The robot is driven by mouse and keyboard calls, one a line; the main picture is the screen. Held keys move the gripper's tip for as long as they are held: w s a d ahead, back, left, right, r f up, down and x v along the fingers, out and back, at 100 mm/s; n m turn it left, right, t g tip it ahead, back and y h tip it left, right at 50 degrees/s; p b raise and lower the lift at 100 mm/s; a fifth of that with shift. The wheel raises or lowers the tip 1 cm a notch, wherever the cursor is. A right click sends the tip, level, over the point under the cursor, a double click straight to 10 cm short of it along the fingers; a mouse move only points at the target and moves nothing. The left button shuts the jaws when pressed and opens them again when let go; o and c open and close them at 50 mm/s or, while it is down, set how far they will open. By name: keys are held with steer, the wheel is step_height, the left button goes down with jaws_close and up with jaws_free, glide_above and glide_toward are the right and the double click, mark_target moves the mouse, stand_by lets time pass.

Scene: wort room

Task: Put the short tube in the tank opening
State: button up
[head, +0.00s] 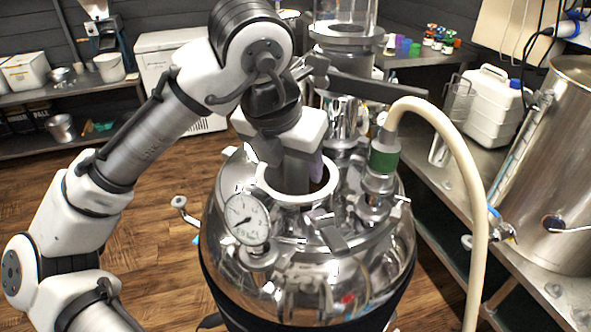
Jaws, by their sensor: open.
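The steel tank (225,200) stands in the middle, with its round opening in the top edged by a white rim (268,193). My gripper (297,180) points down at this opening, with its fingers at or inside the rim. It is open. A small purple piece (317,166) shows just right of the fingers, inside the opening's outline. It may be the short tube, but most of it is hidden behind my gripper. I cannot tell whether it touches the fingers or how deep it sits.
A pressure gauge (247,218) stands at the opening's front left. A cream hose (460,165) arches from a green-banded fitting (384,158) at the right. Clamps and fittings crowd the lid. A steel bench (425,165) holds a white jug (492,105). Wooden floor at left is clear.

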steer(key=v, duration=0.8)
steer(key=shift+r, duration=0.3)
steer(key=shift+s, duration=0.15)
